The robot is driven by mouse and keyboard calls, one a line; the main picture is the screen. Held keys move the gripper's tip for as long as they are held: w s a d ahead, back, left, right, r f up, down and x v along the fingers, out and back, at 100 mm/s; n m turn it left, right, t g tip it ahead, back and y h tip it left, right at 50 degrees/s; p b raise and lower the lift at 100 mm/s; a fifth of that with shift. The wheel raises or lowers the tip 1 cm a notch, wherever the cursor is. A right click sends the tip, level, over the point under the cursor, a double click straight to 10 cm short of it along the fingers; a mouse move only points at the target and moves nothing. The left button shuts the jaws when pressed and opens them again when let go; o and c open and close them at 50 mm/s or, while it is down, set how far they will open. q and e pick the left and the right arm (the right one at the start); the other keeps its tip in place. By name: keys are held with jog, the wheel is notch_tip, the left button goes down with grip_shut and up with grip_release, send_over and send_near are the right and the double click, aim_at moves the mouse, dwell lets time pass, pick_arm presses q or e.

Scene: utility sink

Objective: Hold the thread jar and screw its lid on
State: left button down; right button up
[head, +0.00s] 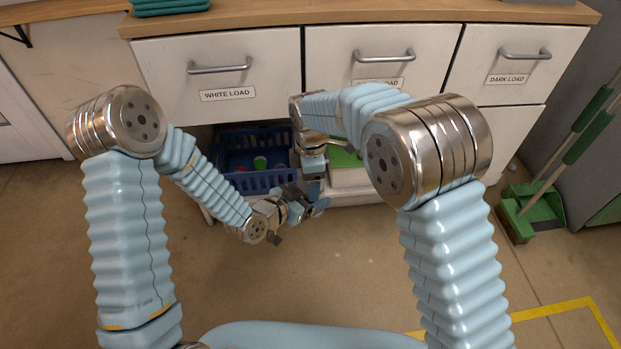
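My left gripper (300,211) is at the centre of the head view, in front of the open lower cabinet. My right gripper (318,199) comes down from above, and the two meet or overlap in the picture. Their fingers are small, dark and crowded together, so I cannot tell whether either is open or shut, or what is between them. I cannot make out the thread jar or its lid for certain. A small green-topped item (260,162) lies in the blue basket behind the grippers; I cannot tell what it is.
The blue basket (236,182) stands in the lower cabinet opening, with a green-and-white box (347,172) to its right. Drawers marked white load (225,75) and dark load (505,65) are above. A green dustpan (541,207) and broom stand right. Floor in front is clear.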

jog(key=o, duration=1.1)
jog(key=shift+o, duration=0.2)
jog(key=shift+r, duration=2.3)
jog(key=r+n, duration=0.1)
jog(key=n, duration=0.3)
jog(key=shift+r, duration=0.35)
jog(key=r+n, duration=0.1)
jog(key=n, duration=0.3)
jog(key=shift+r+n, duration=0.3)
jog(key=shift+r, duration=0.1)
